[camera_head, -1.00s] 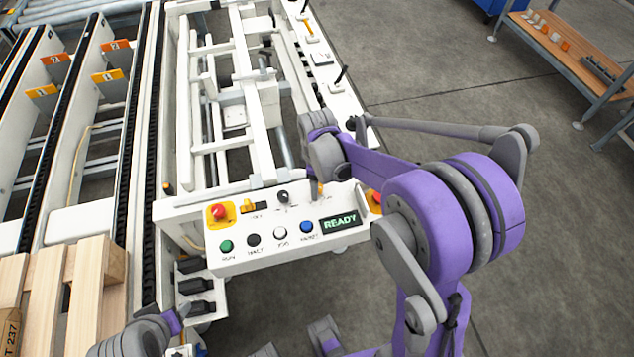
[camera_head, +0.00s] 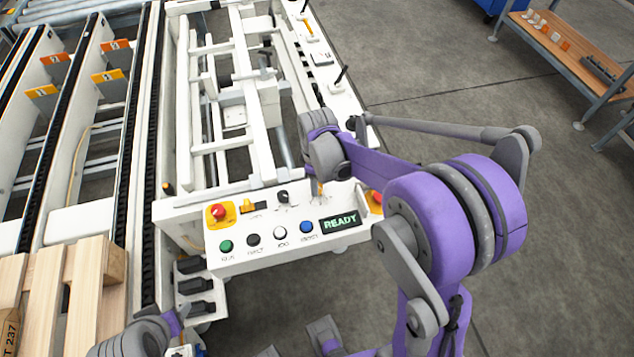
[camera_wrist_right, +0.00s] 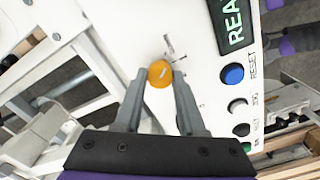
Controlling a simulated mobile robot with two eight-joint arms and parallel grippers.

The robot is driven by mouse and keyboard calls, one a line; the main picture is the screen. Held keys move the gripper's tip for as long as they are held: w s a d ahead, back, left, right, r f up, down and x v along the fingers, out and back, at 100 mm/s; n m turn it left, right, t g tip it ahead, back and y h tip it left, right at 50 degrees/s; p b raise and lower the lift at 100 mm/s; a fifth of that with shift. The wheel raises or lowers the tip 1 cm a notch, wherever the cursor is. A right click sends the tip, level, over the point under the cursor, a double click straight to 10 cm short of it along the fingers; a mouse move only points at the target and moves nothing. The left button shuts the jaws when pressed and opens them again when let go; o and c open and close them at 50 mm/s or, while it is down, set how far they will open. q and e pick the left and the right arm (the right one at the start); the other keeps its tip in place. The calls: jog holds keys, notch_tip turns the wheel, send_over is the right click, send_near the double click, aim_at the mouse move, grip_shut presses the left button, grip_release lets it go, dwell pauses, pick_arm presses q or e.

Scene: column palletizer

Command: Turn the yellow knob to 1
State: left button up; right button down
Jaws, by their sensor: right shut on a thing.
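The yellow knob (camera_wrist_right: 160,74) is on the white control panel (camera_head: 225,262). In the right wrist view it sits between the fingertips of my right gripper (camera_wrist_right: 161,80), which is shut on it. A pale line marks the knob's face, and small dark marks lie beside it on the panel, too small to read. In the head view my right gripper (camera_head: 318,186) reaches down to the panel's back edge, and my wrist and the gripper mostly hide the knob. Part of my left arm shows at the bottom left, but I cannot see its gripper.
The panel also carries a red emergency button (camera_head: 218,212), a black selector (camera_head: 283,197), green, black, white and blue push buttons, and a READY display (camera_head: 340,222). A wooden pallet (camera_head: 60,290) stands at the left. A shelf (camera_head: 565,45) stands far right, with open floor before it.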

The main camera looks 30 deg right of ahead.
jog(key=m, duration=0.3)
jog(key=shift+m+b, duration=0.7)
jog(key=shift+m, duration=1.6)
jog(key=c, duration=0.5)
grip_release()
notch_tip(320, 180, up, 11)
jog(key=p, duration=0.1)
